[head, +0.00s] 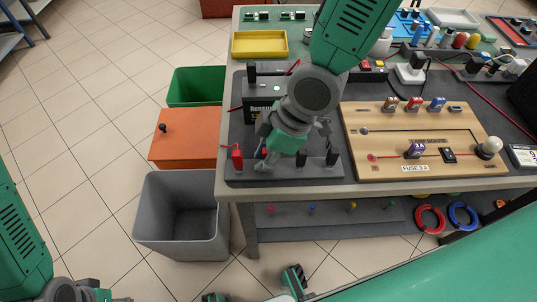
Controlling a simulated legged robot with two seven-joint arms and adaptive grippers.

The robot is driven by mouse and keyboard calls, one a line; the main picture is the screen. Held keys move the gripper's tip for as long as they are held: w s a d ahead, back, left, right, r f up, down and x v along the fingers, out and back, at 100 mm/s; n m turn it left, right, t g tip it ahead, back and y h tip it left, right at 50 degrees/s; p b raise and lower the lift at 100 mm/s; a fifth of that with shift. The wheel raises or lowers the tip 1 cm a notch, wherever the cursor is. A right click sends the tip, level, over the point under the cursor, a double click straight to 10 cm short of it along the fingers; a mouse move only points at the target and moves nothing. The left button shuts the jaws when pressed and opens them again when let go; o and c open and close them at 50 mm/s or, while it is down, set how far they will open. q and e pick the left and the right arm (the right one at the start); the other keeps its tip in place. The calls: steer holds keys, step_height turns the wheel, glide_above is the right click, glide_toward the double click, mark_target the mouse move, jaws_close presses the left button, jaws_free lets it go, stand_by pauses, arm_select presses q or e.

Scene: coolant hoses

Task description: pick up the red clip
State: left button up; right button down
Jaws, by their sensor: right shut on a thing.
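My right gripper (270,154) reaches down from above over the dark front-left part of the workbench. It is shut on a small red clip (264,153), mostly hidden by the fingers. Another red piece (237,157) stands just left of it, on the same dark strip. Two dark posts (302,158) and (332,157) stand to the right. My left arm shows at the lower left; its gripper (92,293) is cut off by the bottom edge, so its fingers cannot be made out.
A black battery (258,109) stands behind the gripper. A wooden fuse board (365,138) lies to the right. A yellow tray (259,44) is at the back left. A grey bin (166,185), an orange box (185,135) and a green bin (192,88) stand left of the bench.

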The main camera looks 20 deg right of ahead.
mark_target(265, 151)
steer(key=shift+s, duration=0.15)
steer(key=shift+r, duration=0.1)
steer(key=shift+r, duration=0.35)
step_height(265, 151, up, 9)
steer(key=shift+d+f+p, duration=0.15)
steer(key=shift+p, duration=1.05)
steer(key=shift+r+p, duration=0.4)
steer(key=shift+r, duration=0.2)
step_height(265, 151, up, 2)
steer(key=p, duration=0.2)
steer(key=shift+r+p, duration=0.15)
steer(key=shift+p, duration=0.25)
